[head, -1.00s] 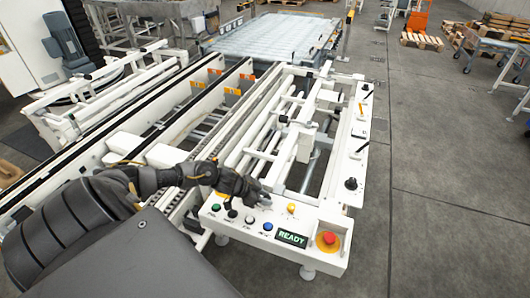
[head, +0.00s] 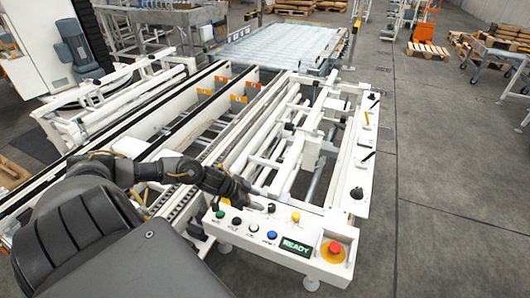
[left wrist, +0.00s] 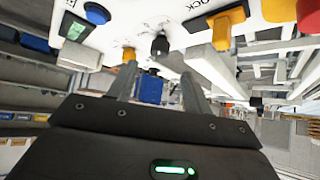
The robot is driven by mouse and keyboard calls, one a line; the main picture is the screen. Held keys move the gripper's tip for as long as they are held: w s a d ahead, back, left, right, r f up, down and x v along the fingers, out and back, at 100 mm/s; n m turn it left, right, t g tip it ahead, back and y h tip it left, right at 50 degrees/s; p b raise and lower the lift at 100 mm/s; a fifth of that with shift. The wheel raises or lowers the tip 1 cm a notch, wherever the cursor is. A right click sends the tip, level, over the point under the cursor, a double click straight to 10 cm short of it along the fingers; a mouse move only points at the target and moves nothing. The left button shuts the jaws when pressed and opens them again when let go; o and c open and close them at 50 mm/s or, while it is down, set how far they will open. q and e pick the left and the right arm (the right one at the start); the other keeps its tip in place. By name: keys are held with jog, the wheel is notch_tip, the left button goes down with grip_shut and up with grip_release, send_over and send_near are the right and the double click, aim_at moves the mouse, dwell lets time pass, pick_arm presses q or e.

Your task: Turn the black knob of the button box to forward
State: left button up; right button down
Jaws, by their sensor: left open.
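The white button box (head: 300,254) stands at the front of the machine frame. Its black knob (head: 271,208) sits on the top face, behind the row of buttons and left of a yellow knob (head: 295,216). My left gripper (head: 258,201) is open and empty, just left of the black knob with its fingers pointing at it. In the left wrist view the black knob (left wrist: 160,45) appears beyond and between the two open fingertips, apart from them. I cannot read its pointer position. My right gripper is out of view.
A row of green, black, white and blue buttons (head: 271,235), a green READY display (head: 296,246) and a red emergency stop (head: 333,249) share the box. Another black knob (head: 356,193) is on the right-hand rail. White rails lie behind; open floor (head: 440,200) is at right.

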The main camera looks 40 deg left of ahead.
pick_arm(q)
jog(key=shift+v, duration=1.9)
jog(key=shift+d, duration=0.1)
